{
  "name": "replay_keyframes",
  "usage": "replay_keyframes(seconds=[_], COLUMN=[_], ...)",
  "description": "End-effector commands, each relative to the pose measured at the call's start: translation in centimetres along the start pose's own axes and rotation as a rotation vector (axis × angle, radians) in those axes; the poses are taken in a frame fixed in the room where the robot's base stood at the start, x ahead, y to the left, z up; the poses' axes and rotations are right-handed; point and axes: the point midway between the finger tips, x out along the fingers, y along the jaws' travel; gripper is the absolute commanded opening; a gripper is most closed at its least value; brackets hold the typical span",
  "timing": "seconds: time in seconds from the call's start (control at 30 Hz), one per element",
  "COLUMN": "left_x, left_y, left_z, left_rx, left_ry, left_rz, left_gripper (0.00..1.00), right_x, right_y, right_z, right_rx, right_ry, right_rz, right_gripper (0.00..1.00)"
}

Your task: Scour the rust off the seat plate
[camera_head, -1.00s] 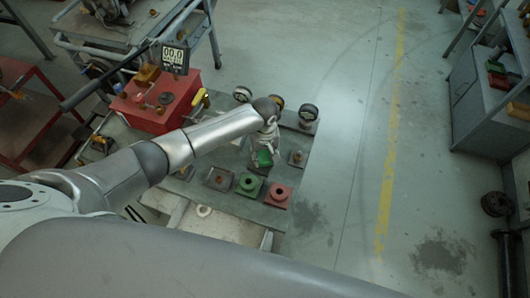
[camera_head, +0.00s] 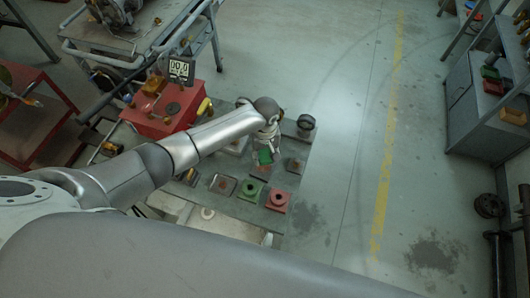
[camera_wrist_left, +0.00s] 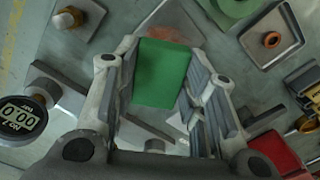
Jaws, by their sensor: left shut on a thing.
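My left gripper (camera_head: 266,147) is shut on a green scouring pad (camera_head: 264,157) over the grey bench. In the left wrist view the pad (camera_wrist_left: 161,73) sits between the two fingers (camera_wrist_left: 160,85). A flat plate with a reddish-brown, rusty-looking surface, apparently the seat plate (camera_wrist_left: 178,24), shows just beyond the pad. In the head view this plate (camera_head: 260,172) lies below the pad, partly covered by it. I cannot tell whether the pad touches the plate. My right gripper is not in view.
A green flanged block (camera_head: 250,188) and a red one (camera_head: 278,200) stand close on the near side. A small plate with an orange-brown nut (camera_head: 293,165) lies to the right. Open floor lies right of the bench.

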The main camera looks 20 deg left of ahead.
Motion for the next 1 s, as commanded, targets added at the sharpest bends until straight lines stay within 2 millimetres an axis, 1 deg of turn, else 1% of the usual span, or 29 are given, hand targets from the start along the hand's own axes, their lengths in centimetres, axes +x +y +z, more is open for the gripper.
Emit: replay_keyframes(seconds=[0.23,0.43,0.6,1.0], left_x=[-0.1,-1.8,-2.8,-2.9], left_y=[0.0,0.0,0.0,0.0], left_z=[0.0,0.0,0.0,0.0], left_rx=[0.0,0.0,0.0,0.0], left_ry=[0.0,0.0,0.0,0.0], left_rz=[0.0,0.001,0.0,0.0], left_gripper=[0.2,0.2,0.2,0.2], right_x=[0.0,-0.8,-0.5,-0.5], right_y=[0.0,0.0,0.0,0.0], right_z=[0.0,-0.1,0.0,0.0], right_rx=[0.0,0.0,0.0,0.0], right_ry=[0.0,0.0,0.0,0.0], right_rz=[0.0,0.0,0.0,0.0], right_gripper=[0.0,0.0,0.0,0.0])
